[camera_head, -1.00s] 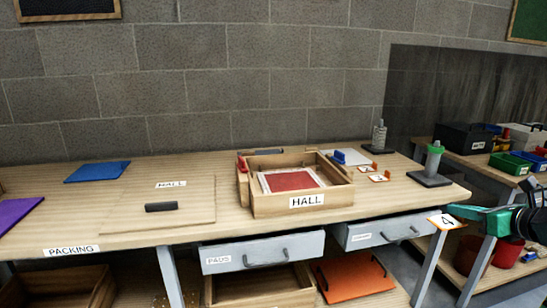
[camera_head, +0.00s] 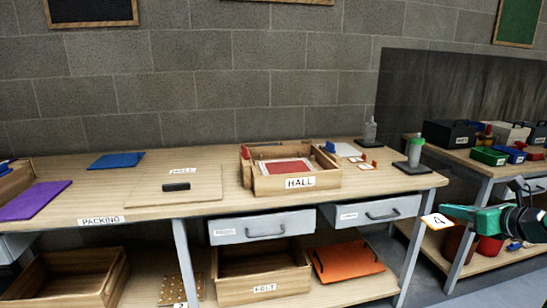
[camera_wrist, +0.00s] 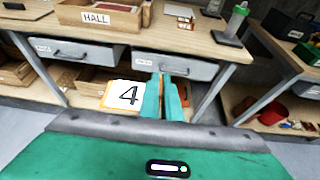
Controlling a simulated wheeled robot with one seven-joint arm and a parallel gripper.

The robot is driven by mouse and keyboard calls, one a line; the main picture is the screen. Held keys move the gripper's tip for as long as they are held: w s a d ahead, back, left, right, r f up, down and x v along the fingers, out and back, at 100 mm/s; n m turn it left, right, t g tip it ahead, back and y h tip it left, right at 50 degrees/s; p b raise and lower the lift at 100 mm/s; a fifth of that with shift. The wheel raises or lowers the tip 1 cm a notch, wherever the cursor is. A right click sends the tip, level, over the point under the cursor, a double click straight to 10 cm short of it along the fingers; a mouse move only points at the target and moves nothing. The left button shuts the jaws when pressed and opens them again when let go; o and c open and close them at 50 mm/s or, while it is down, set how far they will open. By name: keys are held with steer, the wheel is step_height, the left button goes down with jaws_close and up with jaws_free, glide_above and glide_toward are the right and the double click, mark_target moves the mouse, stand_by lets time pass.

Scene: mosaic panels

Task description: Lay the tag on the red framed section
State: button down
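The tag (camera_head: 437,221) is a white square with an orange edge and a dark 4. My green gripper (camera_head: 456,211) is shut on its edge, in the air in front of the bench's right end. In the wrist view the tag (camera_wrist: 125,95) sticks out to the left of the fingers (camera_wrist: 165,97). The red framed section (camera_head: 287,167) is a red panel with a pale frame, inside the wooden HALL box (camera_head: 298,184) on the bench. The box is left of and beyond my gripper.
Small orange-edged tags (camera_head: 367,165) lie right of the box. A green-topped bottle (camera_head: 415,152) stands at the bench's right end. Drawers (camera_head: 262,227) sit below. Bins fill the right bench.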

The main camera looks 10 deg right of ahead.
steer(key=x, duration=0.2)
steer(key=shift+w+f, duration=0.15)
steer(key=shift+f, duration=0.25)
steer(key=w+a+f+y, duration=0.1)
steer(key=w+a+f, duration=0.2)
steer(key=w+a, duration=0.2)
steer(key=w+a+f+n+y, duration=0.1)
steer(key=w+a+f, duration=0.3)
steer(key=a, duration=0.7)
steer(key=w+a+f+n, duration=0.1)
steer(key=w+a+f, duration=0.2)
steer(key=w+a, duration=0.4)
steer(key=shift+a+f+g+y, duration=0.3)
steer(key=shift+a+g+y, duration=0.1)
steer(key=shift+a, duration=0.7)
